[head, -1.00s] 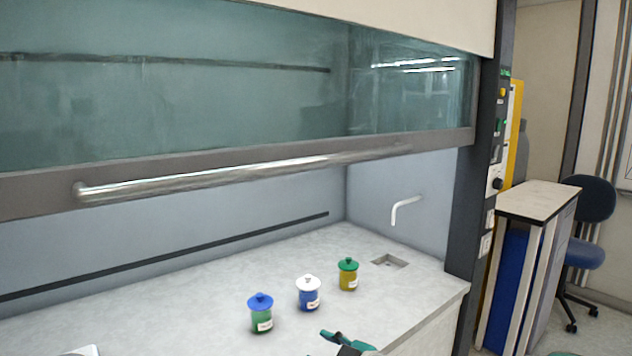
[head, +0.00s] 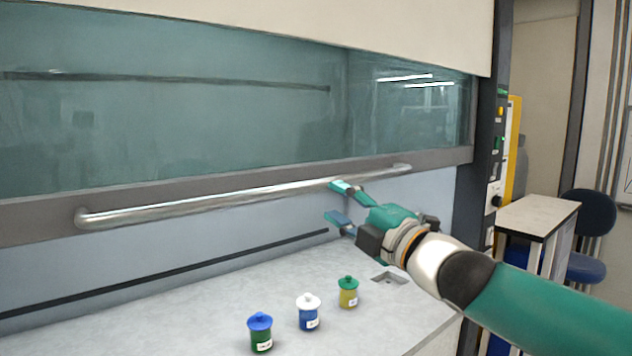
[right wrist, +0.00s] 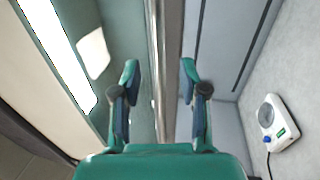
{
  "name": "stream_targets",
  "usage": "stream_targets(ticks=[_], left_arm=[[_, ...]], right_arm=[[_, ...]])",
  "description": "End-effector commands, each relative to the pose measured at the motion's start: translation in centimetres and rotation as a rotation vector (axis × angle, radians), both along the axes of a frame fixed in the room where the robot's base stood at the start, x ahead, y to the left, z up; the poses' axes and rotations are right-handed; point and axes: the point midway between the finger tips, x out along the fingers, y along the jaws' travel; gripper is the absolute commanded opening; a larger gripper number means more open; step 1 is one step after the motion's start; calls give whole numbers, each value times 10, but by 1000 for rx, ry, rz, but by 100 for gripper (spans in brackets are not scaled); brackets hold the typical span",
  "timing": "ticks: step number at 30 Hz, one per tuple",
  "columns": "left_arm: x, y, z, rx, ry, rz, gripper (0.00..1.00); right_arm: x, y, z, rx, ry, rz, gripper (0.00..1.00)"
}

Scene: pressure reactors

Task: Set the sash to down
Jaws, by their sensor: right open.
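The sash (head: 200,110) is a glass pane with a grey lower frame, partly lowered, with an open gap between it and the bench. A shiny horizontal handle bar (head: 220,201) runs along its frame. My right gripper (head: 337,202) is open near the bar's right part; its upper finger overlaps the bar in the head view. In the right wrist view, the bar (right wrist: 160,40) runs through the gap between the open fingers (right wrist: 159,70). I cannot tell whether they touch it. My left gripper is not in view.
Blue-lidded (head: 260,335), white-lidded (head: 308,314) and green-lidded (head: 348,293) jars stand on the bench (head: 170,320) below. A white device (right wrist: 278,123) shows in the right wrist view. A dark post (head: 484,130) with controls bounds the hood at the right.

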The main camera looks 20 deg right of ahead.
Motion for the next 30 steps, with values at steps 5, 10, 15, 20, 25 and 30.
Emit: stream_targets(ticks=[5,10,15,20,25,30], left_arm=[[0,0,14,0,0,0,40],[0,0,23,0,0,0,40],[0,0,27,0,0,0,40],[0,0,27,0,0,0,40],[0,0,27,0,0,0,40],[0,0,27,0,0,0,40]], right_arm=[[37,14,10,1,2,1,43],[63,23,15,1,2,0,43],[76,27,16,1,1,-1,43],[79,28,16,1,1,-2,43],[79,28,16,1,0,-2,43],[79,28,16,2,2,-2,18]])
